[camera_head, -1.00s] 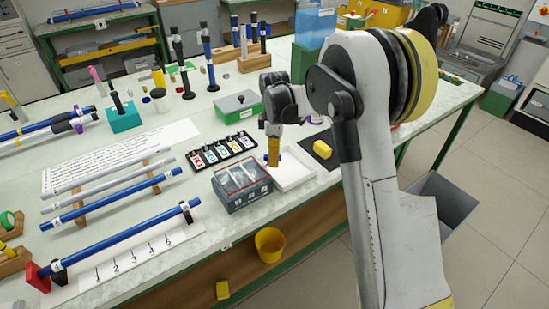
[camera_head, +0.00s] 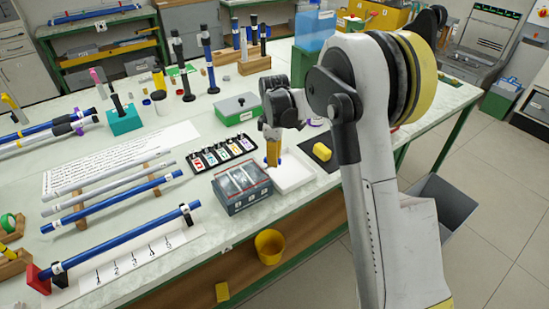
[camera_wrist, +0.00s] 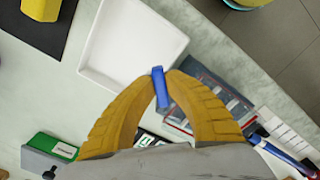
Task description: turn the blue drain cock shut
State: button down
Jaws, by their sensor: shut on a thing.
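A small blue bar-shaped handle, the drain cock (camera_wrist: 160,90), sits between the yellow fingertips of my gripper (camera_wrist: 163,84) in the wrist view. The fingers are shut on it from both sides. Only a trace of blue shows at the fingers there. What the cock is mounted on is hidden, and I cannot tell its turn angle against a body.
A yellow block (camera_head: 322,151) lies on a dark mat right of the tray. A green box (camera_head: 238,108) and a black rack of coloured cards (camera_head: 223,153) stand close behind and left. A yellow bucket (camera_head: 270,246) is below the table's front edge.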

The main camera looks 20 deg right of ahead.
jog(key=m, duration=0.4)
jog(key=shift+s+a+p, duration=0.2)
jog(key=shift+s+p, duration=0.1)
jog(key=shift+p, duration=0.1)
jog(key=shift+s+a+m+p, duration=0.1)
jog(key=shift+a+m+p, duration=0.05)
jog(key=shift+m, duration=1.05)
jog(key=shift+s+a+m+p, duration=0.1)
jog(key=shift+a+m+p, duration=0.05)
jog(key=shift+m, duration=1.05)
jog(key=c, duration=1.4)
grip_release()
jog(key=shift+d+r, duration=0.1)
jog(key=shift+r, duration=3.9)
